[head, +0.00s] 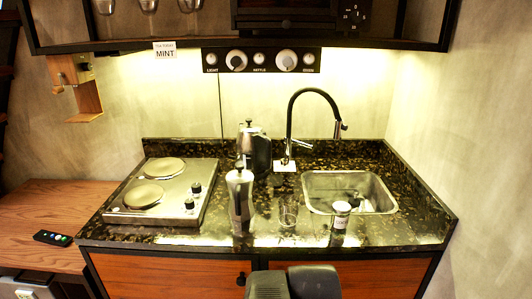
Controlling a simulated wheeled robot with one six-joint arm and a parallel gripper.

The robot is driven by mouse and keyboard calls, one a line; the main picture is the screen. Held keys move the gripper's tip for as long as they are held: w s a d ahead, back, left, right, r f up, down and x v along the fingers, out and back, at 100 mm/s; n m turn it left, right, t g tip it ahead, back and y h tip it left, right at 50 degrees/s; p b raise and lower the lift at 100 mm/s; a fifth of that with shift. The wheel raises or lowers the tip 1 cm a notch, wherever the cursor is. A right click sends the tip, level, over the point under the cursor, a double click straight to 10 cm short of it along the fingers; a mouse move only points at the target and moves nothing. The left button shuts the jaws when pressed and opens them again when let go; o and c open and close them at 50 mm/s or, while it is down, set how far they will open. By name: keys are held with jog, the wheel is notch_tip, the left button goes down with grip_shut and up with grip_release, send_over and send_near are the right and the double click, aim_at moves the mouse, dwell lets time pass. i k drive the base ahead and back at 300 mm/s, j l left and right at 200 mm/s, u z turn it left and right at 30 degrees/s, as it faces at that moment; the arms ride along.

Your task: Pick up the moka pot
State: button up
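The moka pot (239,193) stands upright on the dark speckled counter, in front of the kettle and right of the hot plate. It is silver with a black handle, and its whole front shows. Dark rounded parts of my own arm show at the bottom edge of the head view, below the counter's front edge and well apart from the moka pot. I see no gripper fingers, so I cannot see what my gripper holds, if anything.
A silver kettle (250,147) stands behind the moka pot. A clear glass (288,214) and a small labelled jar (341,215) stand to its right. A two-burner hot plate (168,192) lies left. A sink (318,187) with a tall black faucet (290,115) is right.

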aim_at(240, 200)
jog(key=j, duration=0.4)
jog(key=i+j, duration=0.15)
jog(key=j, duration=0.7)
jog(key=i+z, duration=0.05)
jog(key=i, duration=0.05)
